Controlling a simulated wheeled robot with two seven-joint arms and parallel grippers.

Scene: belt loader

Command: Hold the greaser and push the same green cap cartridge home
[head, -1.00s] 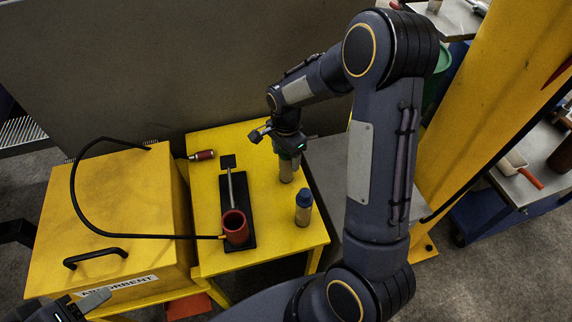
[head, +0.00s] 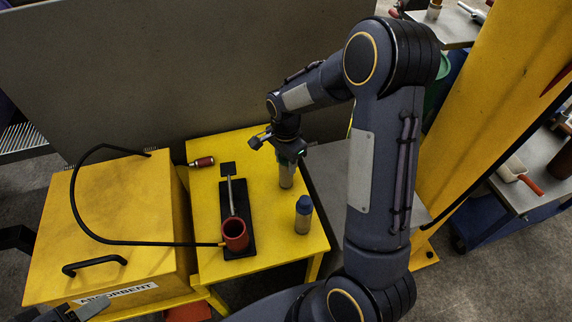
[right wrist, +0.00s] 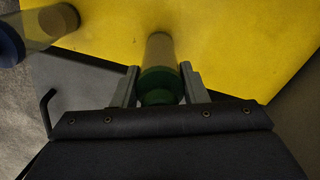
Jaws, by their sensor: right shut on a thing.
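The green cap cartridge (head: 287,176) stands upright on the yellow table, its clear body below my right gripper (head: 286,157). In the right wrist view the green cap (right wrist: 160,84) is between the two fingers, and my right gripper (right wrist: 160,88) is shut on it. The greaser (head: 235,233) has a red, open-topped cup on a black base plate, with a lever and a black hose. It stands left of the cartridge, apart from it. Part of my left gripper (head: 88,309) shows at the bottom left edge, away from the greaser; its jaw state is unclear.
A blue cap cartridge (head: 303,214) stands near the table's right edge. A red-handled tool (head: 201,162) lies at the back left. The yellow absorbent box (head: 110,222) with a black handle adjoins the table (head: 262,262). A grey panel (head: 190,70) rises behind.

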